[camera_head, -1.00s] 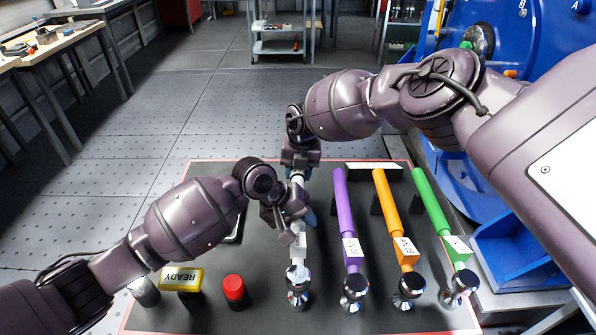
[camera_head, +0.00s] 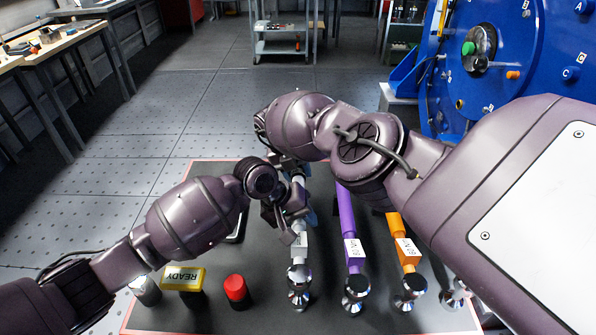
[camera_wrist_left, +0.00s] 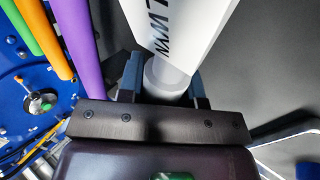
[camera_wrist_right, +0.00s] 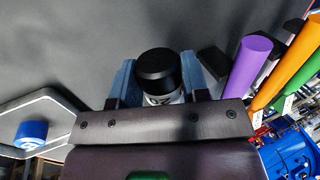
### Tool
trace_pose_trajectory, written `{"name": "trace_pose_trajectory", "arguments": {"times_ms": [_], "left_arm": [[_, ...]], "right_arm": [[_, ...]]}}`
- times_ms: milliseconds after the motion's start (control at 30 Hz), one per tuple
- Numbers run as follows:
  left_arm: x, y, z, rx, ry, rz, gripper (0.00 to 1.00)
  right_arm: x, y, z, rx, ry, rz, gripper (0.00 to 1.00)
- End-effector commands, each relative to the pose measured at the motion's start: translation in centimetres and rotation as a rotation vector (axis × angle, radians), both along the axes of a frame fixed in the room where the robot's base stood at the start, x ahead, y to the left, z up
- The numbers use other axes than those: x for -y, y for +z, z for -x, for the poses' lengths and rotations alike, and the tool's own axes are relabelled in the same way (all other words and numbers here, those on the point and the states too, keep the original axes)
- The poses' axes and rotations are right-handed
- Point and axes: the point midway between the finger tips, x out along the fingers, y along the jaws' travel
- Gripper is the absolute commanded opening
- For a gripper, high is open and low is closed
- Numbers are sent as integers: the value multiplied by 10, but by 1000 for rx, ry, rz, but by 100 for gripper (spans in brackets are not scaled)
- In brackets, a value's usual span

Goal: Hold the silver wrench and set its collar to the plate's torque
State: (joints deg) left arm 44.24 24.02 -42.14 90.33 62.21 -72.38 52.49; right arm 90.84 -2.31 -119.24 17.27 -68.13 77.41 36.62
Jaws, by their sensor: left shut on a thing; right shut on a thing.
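The silver wrench (camera_head: 300,250) lies lengthwise on the dark mat, its chrome head (camera_head: 299,290) toward me. My left gripper (camera_head: 290,212) is shut on its pale shaft. In the left wrist view the shaft (camera_wrist_left: 168,78) sits between the fingers, below a white label block with partly cut-off lettering. My right gripper (camera_head: 296,170) is at the far end, largely hidden by its own arm. In the right wrist view it is shut around the black-capped collar end (camera_wrist_right: 158,68), with dark marks on a white band below the cap. The marks are too small to read surely.
Purple (camera_head: 347,225) and orange (camera_head: 399,240) wrenches lie to the right; my right arm covers most of the green one (camera_head: 453,292). A yellow READY block (camera_head: 184,278), red button (camera_head: 236,288) and silver knob (camera_head: 145,290) stand at left. The blue motor housing (camera_head: 540,70) is beyond.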

Motion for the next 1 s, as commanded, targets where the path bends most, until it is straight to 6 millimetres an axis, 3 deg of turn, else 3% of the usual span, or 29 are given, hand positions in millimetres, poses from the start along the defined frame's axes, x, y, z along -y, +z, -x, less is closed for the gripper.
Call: {"name": "trace_pose_trajectory", "arguments": {"times_ms": [700,733,900,1000], "left_arm": [[3,1,3,-2,-7,4,0],[3,1,3,-2,-7,4,0],[3,1,2,-2,-6,4,0],[3,1,2,-2,-6,4,0]], "right_arm": [[2,2,2,-2,-9,39,18],[2,2,2,-2,-9,39,43],[2,1,2,-3,-8,39,68],[2,1,2,-3,-8,40,68]]}}
